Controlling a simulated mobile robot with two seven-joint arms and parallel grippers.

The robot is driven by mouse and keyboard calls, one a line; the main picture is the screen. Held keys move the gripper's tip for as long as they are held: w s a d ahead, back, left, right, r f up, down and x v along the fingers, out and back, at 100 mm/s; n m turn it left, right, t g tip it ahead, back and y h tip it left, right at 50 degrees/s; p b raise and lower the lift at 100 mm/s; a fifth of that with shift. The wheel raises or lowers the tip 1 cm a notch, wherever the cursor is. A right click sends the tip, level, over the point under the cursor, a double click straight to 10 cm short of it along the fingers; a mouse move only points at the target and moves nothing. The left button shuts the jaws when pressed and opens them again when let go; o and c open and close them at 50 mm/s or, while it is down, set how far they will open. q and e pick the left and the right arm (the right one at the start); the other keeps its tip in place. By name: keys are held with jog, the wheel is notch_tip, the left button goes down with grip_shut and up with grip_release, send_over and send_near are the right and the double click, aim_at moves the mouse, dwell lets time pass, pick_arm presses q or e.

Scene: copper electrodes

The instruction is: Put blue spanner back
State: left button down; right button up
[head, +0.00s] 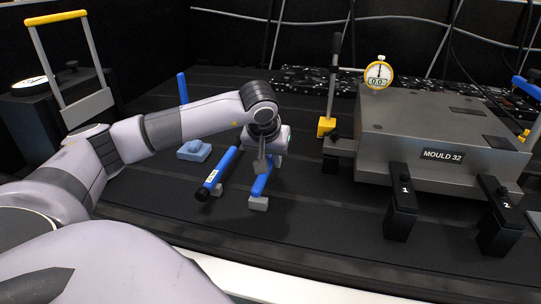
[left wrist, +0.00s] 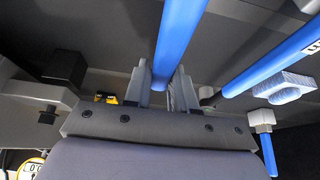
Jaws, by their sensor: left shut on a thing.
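The blue spanner (head: 262,182) is a straight blue bar on the dark bench, left of the mould. My left gripper (head: 262,163) points down and is shut on it near its far part. In the left wrist view the blue spanner (left wrist: 178,38) runs between the two fingers (left wrist: 160,88). A small grey block (head: 258,204) shows at its near end; I cannot tell whether the bar rests on it. The spanner's far end is hidden behind the gripper. My right gripper is not in view.
A blue tool with a black grip (head: 222,167) lies close to the left, also in the wrist view (left wrist: 275,64). Behind it are a blue block (head: 195,151) and an upright blue bar (head: 183,88). The grey mould (head: 420,125) with black clamps (head: 401,200) stands right.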

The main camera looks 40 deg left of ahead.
pick_arm(q)
jog(key=shift+f+b, duration=0.75)
jog(key=shift+f, duration=0.3)
dwell(0.4)
jog(key=shift+c, duration=1.9)
grip_release()
jog(key=shift+r, duration=0.1)
jog(key=shift+p+v, duration=2.05)
jog(key=shift+v, duration=0.9)
jog(key=shift+v, duration=3.6)
